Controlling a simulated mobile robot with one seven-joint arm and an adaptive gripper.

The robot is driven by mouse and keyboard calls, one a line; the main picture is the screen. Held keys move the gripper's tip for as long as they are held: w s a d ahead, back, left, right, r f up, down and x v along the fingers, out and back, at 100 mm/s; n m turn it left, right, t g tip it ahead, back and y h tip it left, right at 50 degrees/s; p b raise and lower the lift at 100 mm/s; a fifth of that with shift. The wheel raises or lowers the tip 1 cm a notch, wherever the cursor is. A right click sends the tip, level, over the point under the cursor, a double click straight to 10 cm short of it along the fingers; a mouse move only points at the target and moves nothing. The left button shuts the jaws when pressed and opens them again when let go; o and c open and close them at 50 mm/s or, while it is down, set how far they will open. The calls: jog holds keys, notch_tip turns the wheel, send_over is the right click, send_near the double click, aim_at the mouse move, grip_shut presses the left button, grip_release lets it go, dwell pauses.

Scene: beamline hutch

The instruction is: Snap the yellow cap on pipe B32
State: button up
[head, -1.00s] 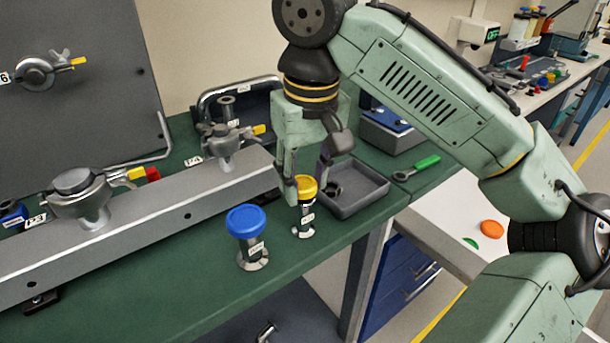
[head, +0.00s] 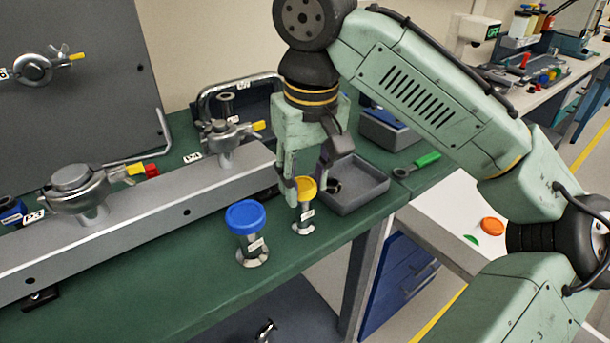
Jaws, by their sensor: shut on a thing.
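The yellow cap (head: 305,187) sits on top of a short metal pipe (head: 304,216) that stands upright on the green bench. The pipe bears a white label, too small to read. My gripper (head: 306,190) points down at the cap, with its fingers close at either side of it, shut on the cap. I cannot tell whether the cap is fully seated on the pipe.
A pipe with a blue cap (head: 244,217) stands just to the left. A grey tray (head: 362,199) lies close behind on the right. A silver rail (head: 150,232) with clamps and valves runs along the left. A green-handled tool (head: 427,160) lies at the back right.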

jog(key=o, duration=0.8)
